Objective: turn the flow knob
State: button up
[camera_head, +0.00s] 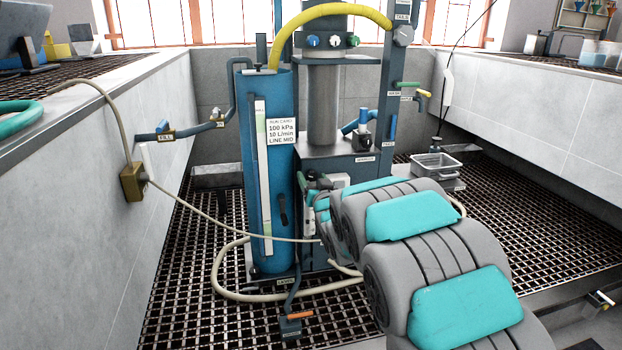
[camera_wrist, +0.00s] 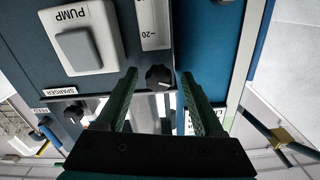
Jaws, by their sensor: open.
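In the wrist view a small black round knob (camera_wrist: 158,78) with a white pointer mark sits on a dark panel at the end of a white scale strip (camera_wrist: 153,25) marked 20. I take this as the flow knob, though no label on it is readable. My gripper (camera_wrist: 159,73) is open. Its two green fingers stand left and right of this knob, with gaps showing on both sides. I cannot tell how far past the knob face the tips reach. In the head view my arm hides the knob and most of my gripper.
A white PUMP switch (camera_wrist: 80,45) lies left of the fingers in the wrist view. A second black knob (camera_wrist: 75,112) is near the SPARGER label. In the head view the blue column (camera_head: 280,170) stands left of my arm, with a beige hose (camera_head: 225,270) around its base.

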grip_shut()
dwell(0.6)
